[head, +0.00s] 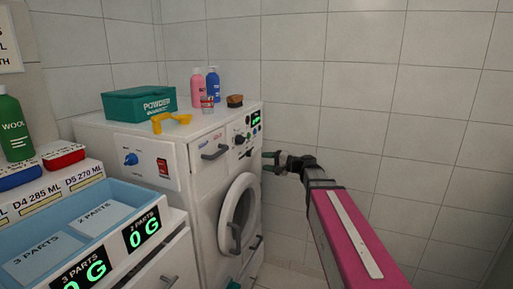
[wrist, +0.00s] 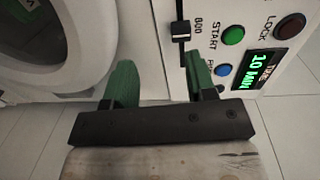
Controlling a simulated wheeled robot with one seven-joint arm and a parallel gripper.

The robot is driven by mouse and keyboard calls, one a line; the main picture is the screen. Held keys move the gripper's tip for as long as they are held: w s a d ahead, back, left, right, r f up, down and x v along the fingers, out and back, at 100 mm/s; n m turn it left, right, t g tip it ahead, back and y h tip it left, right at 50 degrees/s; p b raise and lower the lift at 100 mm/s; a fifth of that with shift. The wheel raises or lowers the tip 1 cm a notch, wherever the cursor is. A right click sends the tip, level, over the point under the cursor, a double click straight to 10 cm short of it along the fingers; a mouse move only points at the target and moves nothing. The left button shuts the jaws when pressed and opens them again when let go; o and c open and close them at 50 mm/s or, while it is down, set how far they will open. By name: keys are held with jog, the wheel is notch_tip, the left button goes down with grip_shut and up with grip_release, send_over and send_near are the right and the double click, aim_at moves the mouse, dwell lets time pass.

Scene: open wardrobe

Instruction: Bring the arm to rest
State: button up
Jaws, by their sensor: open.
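My gripper (head: 270,161) is at the end of my pink arm, in front of the right side of the white washing machine's (head: 180,150) front. In the wrist view my gripper (wrist: 160,82) has its two green fingers apart, with nothing between them but the machine's white front behind. The control panel with a green START button (wrist: 233,36), a blue button (wrist: 222,70) and a lit green timer display (wrist: 257,70) is close by on the right. Whether the fingers touch the machine cannot be told.
The round door (head: 238,215) looks closed. A green powder box (head: 138,105), yellow scoop (head: 171,122), pink bottle (head: 198,91), blue bottle (head: 213,85) and brush (head: 235,101) sit on top. A blue tray (head: 150,198) stands front left. A tiled wall (head: 400,100) is behind; space to the right looks clear.

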jog(key=s+d+f+n+g+h, duration=0.1)
jog(key=s+d+f+h, duration=0.2)
jog(key=f, duration=0.4)
jog(key=s+f+g+h, duration=0.2)
jog(key=s+f+h, duration=0.15)
jog(key=f, duration=0.25)
jog(key=s+d+f+n+g+h, duration=0.1)
jog(key=s+d+f+h, duration=0.1)
jog(key=s+f, duration=0.4)
jog(key=s+d+f+n+g+h, duration=0.2)
jog(key=s+d+f+h, duration=0.5)
jog(key=d+f, duration=0.3)
jog(key=shift+s, duration=0.65)
jog(key=shift+f+h, duration=0.1)
jog(key=shift+h, duration=0.15)
